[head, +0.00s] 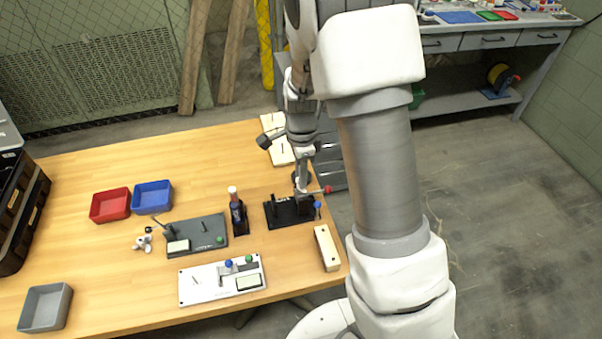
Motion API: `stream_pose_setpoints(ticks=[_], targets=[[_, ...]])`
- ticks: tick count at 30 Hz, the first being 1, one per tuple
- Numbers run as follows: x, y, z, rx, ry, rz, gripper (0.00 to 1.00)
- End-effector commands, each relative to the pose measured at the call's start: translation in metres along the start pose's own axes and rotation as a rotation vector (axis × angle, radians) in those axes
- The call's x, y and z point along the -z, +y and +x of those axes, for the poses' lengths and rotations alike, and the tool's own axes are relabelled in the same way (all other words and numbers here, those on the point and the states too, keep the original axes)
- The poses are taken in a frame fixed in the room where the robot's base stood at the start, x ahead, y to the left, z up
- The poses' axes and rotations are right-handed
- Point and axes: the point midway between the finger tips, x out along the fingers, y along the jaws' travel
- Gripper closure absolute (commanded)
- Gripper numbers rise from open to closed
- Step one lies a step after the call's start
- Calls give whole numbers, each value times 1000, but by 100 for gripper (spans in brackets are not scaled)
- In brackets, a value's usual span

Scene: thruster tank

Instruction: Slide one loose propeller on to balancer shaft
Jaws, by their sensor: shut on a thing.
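My gripper (302,190) is low over a black stand (283,214) near the table's right edge. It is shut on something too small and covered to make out. A small red-ended part (327,189) sticks out to the right beside the fingers; I cannot tell whether it is held or belongs to the stand. A blue knob-like part (317,206) shows at the stand's right end. Small pale pieces, perhaps loose propellers (142,243), lie at the left of the dark grey fixture. I cannot pick out the balancer shaft with certainty.
Left of the stand are a bottle in a black holder (238,215), a dark grey fixture (205,232) and a white fixture board (215,283). A pale wooden block (326,248) lies at the right edge. Red (110,205), blue (152,197) and grey (45,308) bins stand left.

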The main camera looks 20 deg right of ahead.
Motion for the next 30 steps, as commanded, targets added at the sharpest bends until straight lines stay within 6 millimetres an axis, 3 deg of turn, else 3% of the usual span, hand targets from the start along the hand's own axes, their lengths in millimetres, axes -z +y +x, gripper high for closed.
stream_pose_setpoints(ticks=[16, 17, 22, 30], targets=[[0, 0, 9, 0, 0, 0, 100], [0, 0, 9, 0, 0, 0, 72], [0, 0, 9, 0, 0, 0, 42], [0, 0, 9, 0, 0, 0, 41]])
